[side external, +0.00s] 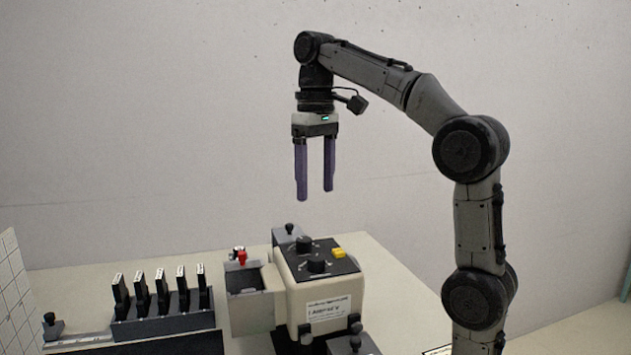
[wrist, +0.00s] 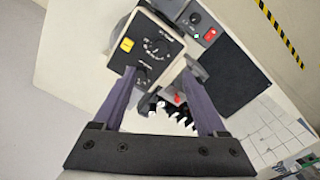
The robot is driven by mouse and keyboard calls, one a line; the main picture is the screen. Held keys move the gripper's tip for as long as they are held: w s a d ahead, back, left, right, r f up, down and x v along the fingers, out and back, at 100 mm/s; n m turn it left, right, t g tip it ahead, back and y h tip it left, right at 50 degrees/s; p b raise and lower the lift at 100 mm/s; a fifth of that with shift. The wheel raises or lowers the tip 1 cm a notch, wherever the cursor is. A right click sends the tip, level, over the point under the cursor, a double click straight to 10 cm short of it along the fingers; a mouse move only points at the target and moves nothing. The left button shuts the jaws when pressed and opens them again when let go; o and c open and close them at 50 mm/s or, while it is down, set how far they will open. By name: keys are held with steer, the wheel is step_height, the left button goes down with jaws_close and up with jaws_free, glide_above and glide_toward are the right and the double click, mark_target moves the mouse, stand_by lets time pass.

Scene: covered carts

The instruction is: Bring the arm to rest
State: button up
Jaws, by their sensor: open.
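My gripper (side external: 315,192) hangs straight down in the side external view, high above the table and in line with the cream machine. Its two long purple fingers are apart with nothing between them. In the wrist view my gripper (wrist: 168,75) also shows open and empty. The cream machine (side external: 318,300) has a dark top panel with black knobs and a yellow button; its panel shows in the wrist view (wrist: 150,42). My gripper touches nothing.
A black rack (side external: 165,322) holding several dark upright pieces with white tops stands left of the machine. A red-topped part (side external: 240,256) sits at the machine's left side. A white gridded panel (side external: 14,300) stands at far left. The air around my gripper is clear.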

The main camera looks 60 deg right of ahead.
steer(key=s+a+f+n+t, duration=0.2)
steer(key=s+a, duration=0.5)
steer(key=s, duration=0.3)
steer(key=s+a+f+t, duration=0.1)
steer(key=s+f, duration=0.1)
steer(key=f, duration=0.7)
steer(key=s+a+f+t, duration=0.1)
steer(key=s+f+t, duration=0.1)
steer(key=f, duration=0.7)
steer(key=shift+f+n+t, duration=0.2)
steer(key=shift+n+t, duration=0.1)
steer(key=shift+n, duration=0.1)
